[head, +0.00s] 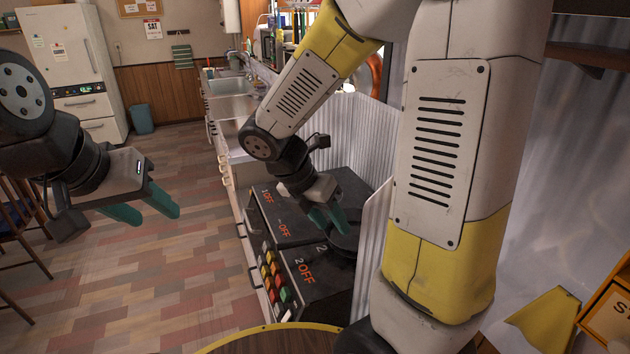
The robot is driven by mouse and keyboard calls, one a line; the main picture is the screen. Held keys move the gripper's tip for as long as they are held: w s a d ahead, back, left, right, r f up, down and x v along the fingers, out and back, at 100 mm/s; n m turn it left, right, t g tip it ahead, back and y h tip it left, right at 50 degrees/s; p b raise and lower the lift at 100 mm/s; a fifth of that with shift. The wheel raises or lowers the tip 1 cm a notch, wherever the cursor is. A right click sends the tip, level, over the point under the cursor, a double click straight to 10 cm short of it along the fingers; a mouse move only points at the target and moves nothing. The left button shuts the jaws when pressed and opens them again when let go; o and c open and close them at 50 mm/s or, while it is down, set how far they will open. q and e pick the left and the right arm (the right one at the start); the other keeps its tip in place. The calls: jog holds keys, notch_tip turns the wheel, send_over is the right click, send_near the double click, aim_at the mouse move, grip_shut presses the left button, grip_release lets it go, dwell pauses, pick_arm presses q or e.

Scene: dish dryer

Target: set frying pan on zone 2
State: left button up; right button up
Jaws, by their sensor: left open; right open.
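The black stove (322,290) stands right of centre, with orange "OFF" labels and zone numbers 1 and 2 on its top. A dark round shape that looks like the frying pan (346,243) sits on the stove top near a "2" mark, with a dark handle-like bar reaching left. Dark on dark, its outline is hard to make out. My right gripper (329,222) is open with teal fingers pointing down, just above or at this shape, partly covering it. I cannot tell if they touch. My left gripper (150,211) is open and empty over the floor at left.
Coloured buttons (275,278) line the stove's front. A corrugated metal screen (357,135) stands behind and right of the stove. A counter with sinks (232,87) runs away behind it. A round table edge (270,338) is at the bottom.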

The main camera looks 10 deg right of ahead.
jog(key=s+a+r+m+t+y, duration=0.1)
jog(key=r+m, duration=0.5)
jog(key=m, duration=0.7)
jog(key=s+a+r+m+t+y, duration=0.1)
jog(key=s+r+m+t+y, duration=0.3)
jog(key=m, duration=0.9)
notch_tip(320, 180, up, 3)
jog(key=s+y, duration=0.2)
jog(key=shift+y, duration=0.4)
